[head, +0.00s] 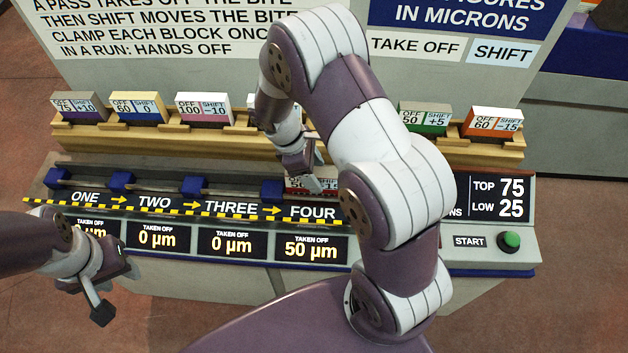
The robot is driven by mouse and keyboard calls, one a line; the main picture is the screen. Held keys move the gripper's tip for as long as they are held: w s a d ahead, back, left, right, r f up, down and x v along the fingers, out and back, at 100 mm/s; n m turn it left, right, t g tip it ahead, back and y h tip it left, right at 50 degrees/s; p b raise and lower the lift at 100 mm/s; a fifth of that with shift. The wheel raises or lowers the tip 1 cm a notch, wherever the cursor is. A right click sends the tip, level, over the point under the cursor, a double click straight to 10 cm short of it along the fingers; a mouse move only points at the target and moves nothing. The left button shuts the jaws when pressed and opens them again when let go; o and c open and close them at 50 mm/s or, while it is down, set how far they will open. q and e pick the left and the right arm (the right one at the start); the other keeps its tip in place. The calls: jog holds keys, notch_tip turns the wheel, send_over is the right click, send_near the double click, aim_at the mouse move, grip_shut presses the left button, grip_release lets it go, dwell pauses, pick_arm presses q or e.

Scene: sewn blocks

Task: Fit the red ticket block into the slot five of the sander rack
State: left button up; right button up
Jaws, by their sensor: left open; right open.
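A block with a red lower edge and a partly covered ticket starting with 5 (298,184) sits in the sander rack (225,188) above the label FOUR. My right gripper (306,172) is open at this block, its fingers covering part of it; I cannot tell whether they touch. The rack's labels run ONE to FOUR; anything right of FOUR, where a slot five could be, is hidden behind my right arm. Another block with an orange-red ticket, OFF 60, SHIFT -15 (493,122), stands on the back shelf. My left gripper (113,287) is open and empty at the front left.
The wooden shelf (160,135) also holds several blocks, including purple, blue, pink and green (424,118) ones; one is mostly hidden by my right arm. Blue clamps (122,182) stand along the rack. Displays read 50 µm under FOUR. A green start button (511,241) is at right.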

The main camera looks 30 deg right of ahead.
jog(key=shift+s+a+r, duration=0.15)
jog(key=shift+s+a, duration=0.1)
jog(key=shift+a, duration=0.1)
jog(key=shift+w+d+f, duration=0.2)
jog(key=shift+d+f, duration=0.1)
jog(key=shift+d, duration=0.2)
jog(key=shift+s+a, duration=0.15)
jog(key=shift+a, duration=0.15)
jog(key=shift+d+f, duration=0.15)
grip_shut()
